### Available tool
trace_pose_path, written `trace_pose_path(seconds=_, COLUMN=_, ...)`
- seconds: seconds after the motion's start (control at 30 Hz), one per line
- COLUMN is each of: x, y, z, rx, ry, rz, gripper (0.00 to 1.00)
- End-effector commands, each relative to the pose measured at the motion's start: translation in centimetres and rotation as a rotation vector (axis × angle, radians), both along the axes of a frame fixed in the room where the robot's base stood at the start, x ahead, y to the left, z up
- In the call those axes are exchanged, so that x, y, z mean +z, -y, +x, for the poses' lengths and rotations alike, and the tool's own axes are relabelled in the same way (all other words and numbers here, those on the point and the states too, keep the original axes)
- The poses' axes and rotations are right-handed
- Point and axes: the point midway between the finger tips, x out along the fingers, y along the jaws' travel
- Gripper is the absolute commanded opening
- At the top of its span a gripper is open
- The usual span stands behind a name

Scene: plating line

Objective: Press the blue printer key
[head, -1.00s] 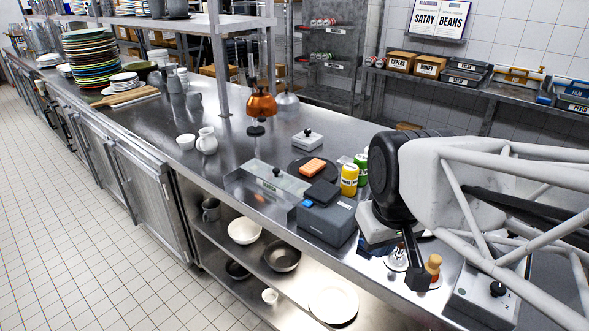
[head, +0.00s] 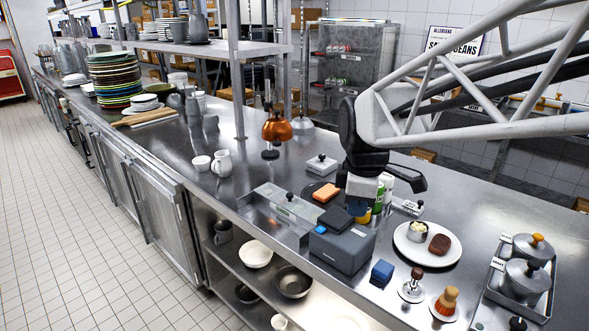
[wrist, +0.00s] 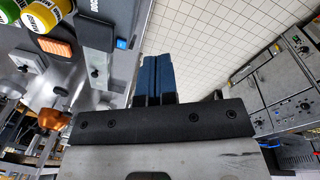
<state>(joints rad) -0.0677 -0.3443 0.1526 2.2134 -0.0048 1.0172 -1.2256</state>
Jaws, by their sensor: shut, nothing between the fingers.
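The dark grey printer (head: 343,248) stands near the front edge of the steel counter. Its small blue key (head: 320,229) is on the top at the left front corner. The key also shows in the wrist view (wrist: 122,43), left of my fingers. My gripper (head: 359,210) is above and behind the printer's right rear part, apart from the key. Its blue fingers (wrist: 158,78) are together and empty. In the head view the fingers are small and partly lost against the cans.
A blue block (head: 382,271) sits right of the printer. A yellow can (wrist: 48,15) and a green can (head: 388,186) stand behind it. A white plate (head: 450,243) with food is at right.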

Motion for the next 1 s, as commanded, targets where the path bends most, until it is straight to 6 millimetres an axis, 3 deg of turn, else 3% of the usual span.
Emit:
trace_pose_path(seconds=0.7, x=-1.1, y=-3.6, z=11.4, rx=0.81, ry=-0.073, rz=-0.053, gripper=0.0)
trace_pose_path(seconds=1.0, x=-1.8, y=-4.7, z=14.1, rx=1.024, ry=-0.09, rz=-0.056, gripper=0.0)
